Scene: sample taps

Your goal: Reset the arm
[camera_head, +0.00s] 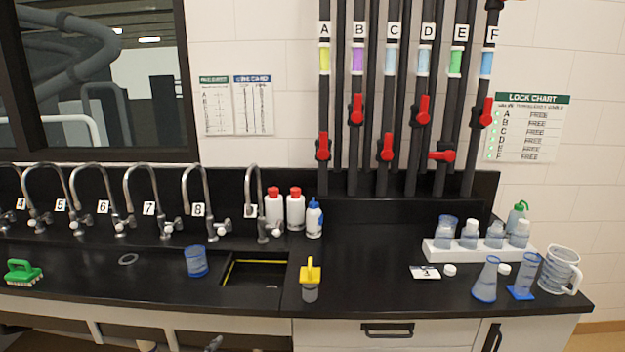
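Neither of my grippers can be made out in the head view, and no arm of mine is clearly visible. The black counter (375,300) runs across the view with the black sink (255,272) at its middle. Numbered silver taps (148,200) stand along the back of the counter on the left. Black pipes labelled A to F (325,110) rise on the wall at the right. They carry red valve handles, most upright; the one on the pipe by E (441,156) lies sideways.
A blue beaker (196,262) and a yellow-handled item (310,280) stand beside the sink. A green brush (22,272) lies far left. A white rack (480,254) holds bottles at right, behind a flask (486,280) and a jug (560,270). The front middle counter is clear.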

